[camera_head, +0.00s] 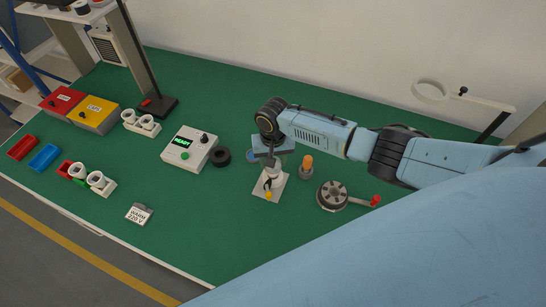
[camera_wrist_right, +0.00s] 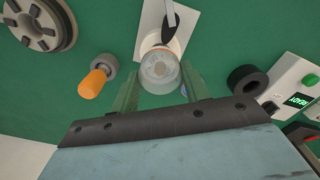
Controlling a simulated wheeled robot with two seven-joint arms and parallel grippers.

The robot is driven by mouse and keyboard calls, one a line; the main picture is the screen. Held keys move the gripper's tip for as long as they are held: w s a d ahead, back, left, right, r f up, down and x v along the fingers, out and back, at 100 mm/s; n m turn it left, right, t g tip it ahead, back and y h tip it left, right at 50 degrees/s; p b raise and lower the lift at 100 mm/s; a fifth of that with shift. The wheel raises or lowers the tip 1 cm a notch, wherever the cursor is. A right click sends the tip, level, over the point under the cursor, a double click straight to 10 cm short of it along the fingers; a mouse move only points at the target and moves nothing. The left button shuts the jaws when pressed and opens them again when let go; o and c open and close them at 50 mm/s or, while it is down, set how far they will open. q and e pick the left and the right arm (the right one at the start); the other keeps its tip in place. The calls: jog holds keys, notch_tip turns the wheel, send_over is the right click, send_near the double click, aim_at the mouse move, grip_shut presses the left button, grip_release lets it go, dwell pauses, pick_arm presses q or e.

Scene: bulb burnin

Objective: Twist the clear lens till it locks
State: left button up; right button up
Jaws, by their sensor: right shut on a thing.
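The clear lens (camera_wrist_right: 160,76) is a round transparent cap on a fixture with a white base plate (camera_wrist_right: 185,22). In the head view the base plate (camera_head: 262,190) stands on the green table, and the lens is mostly hidden under my right gripper (camera_head: 270,161). In the wrist view my right gripper (camera_wrist_right: 160,82) has its two green fingers on either side of the lens, shut on it. Whether the lens is locked cannot be seen. My left gripper is not in view.
An orange-topped piece (camera_head: 307,163) and a grey round chuck (camera_head: 332,195) with a red-knobbed handle stand to the right. A black ring (camera_head: 221,157) and a control box (camera_head: 190,148) with a green display reading READY are to the left.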

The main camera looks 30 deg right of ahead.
dwell(0.3)
jog(key=shift+m+p, duration=0.85)
jog(key=shift+m, duration=0.05)
jog(key=o, duration=1)
notch_tip(320, 180, up, 13)
jog(key=p, duration=0.1)
jog(key=shift+r, duration=0.2)
jog(key=shift+f, duration=0.1)
